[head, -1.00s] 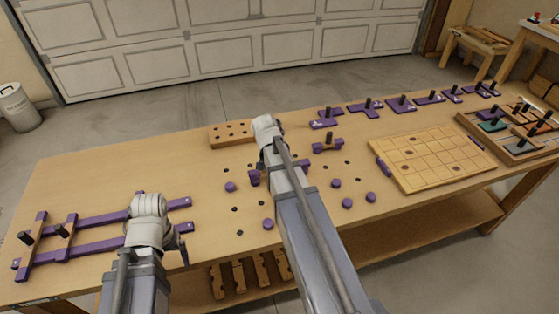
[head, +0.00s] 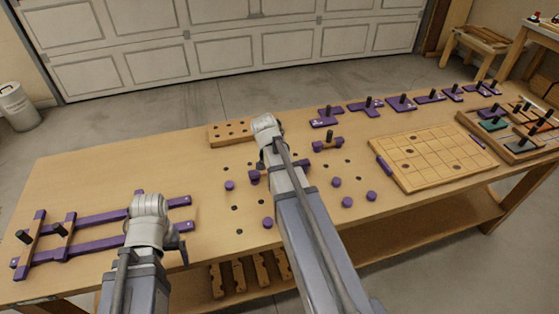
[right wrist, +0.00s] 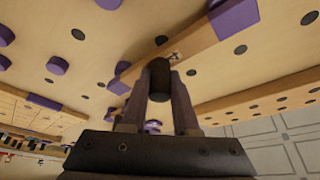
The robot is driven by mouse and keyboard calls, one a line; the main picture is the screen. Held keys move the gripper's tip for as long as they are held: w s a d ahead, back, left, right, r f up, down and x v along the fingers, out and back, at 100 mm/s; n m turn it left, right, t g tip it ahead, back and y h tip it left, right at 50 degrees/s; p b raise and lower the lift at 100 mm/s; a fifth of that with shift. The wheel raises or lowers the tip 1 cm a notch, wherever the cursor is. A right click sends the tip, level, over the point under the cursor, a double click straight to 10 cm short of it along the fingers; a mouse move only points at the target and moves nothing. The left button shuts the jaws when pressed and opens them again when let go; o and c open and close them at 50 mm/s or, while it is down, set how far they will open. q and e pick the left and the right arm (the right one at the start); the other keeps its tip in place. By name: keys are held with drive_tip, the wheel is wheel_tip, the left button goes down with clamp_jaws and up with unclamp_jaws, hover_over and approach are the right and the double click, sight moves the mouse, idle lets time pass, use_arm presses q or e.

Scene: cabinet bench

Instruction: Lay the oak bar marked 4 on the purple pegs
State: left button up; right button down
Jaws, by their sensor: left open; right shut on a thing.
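An oak bar (right wrist: 195,42) with purple ends and a black knob is in my right gripper (right wrist: 158,92), which is shut on the knob. In the head view only the bar's purple end (head: 254,177) and a bit of its other end show; my right arm hides the rest. A mark shows near the knob, but I cannot read it. Several round purple pegs stand on the bench, among them a left one (head: 230,186), a front one (head: 268,223) and a right one (head: 372,196). My left gripper (head: 181,244) is open, beside a purple rail frame (head: 95,246).
Another knobbed oak bar with purple ends (head: 328,144) lies behind the pegs. A drilled oak block (head: 231,133) stands at the back. A gridded board (head: 432,158), purple knobbed pieces (head: 366,107) and a compartment tray (head: 511,154) are at right. The bench's back left is clear.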

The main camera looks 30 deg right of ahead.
drive_tip(key=shift+f, duration=0.3)
idle(0.4)
drive_tip(key=shift+f+b, duration=0.25)
drive_tip(key=shift+b, duration=0.25)
drive_tip(key=shift+f, duration=0.2)
idle(0.8)
drive_tip(key=shift+c, duration=1)
unclamp_jaws()
drive_tip(key=shift+r+p, duration=3.85)
drive_tip(key=shift+r, duration=0.2)
